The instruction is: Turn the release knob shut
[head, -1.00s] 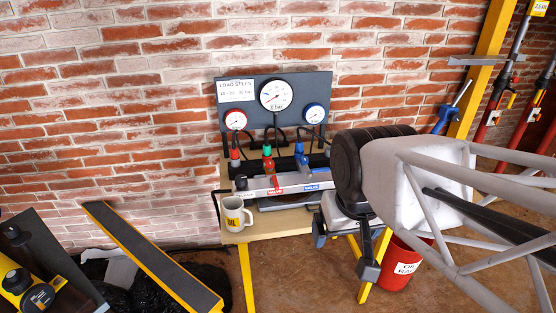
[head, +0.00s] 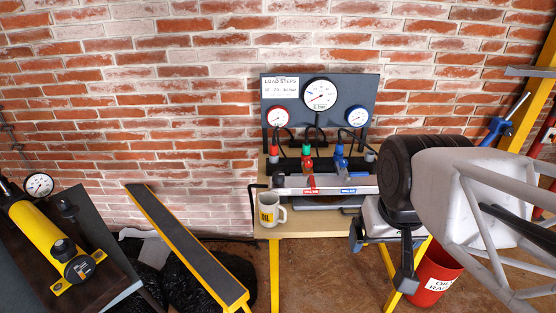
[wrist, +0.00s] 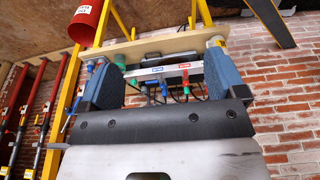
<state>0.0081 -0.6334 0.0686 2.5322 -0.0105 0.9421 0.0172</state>
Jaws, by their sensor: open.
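A yellow hand pump (head: 48,235) lies on a dark stand at the far left of the head view, with a round gauge (head: 38,185) behind it. I cannot tell for certain which is the release knob. My gripper (head: 380,258) is far to the right of the pump, in front of the bench's right side. In the wrist view my gripper (wrist: 166,55) has its two blue-padded fingers wide apart, with nothing held between them. The pump is not in the wrist view.
The wooden bench (head: 300,228) carries a mug (head: 268,210), a valve manifold (head: 325,181) and a gauge board (head: 350,98). A red bucket (head: 437,280) stands right of the bench.

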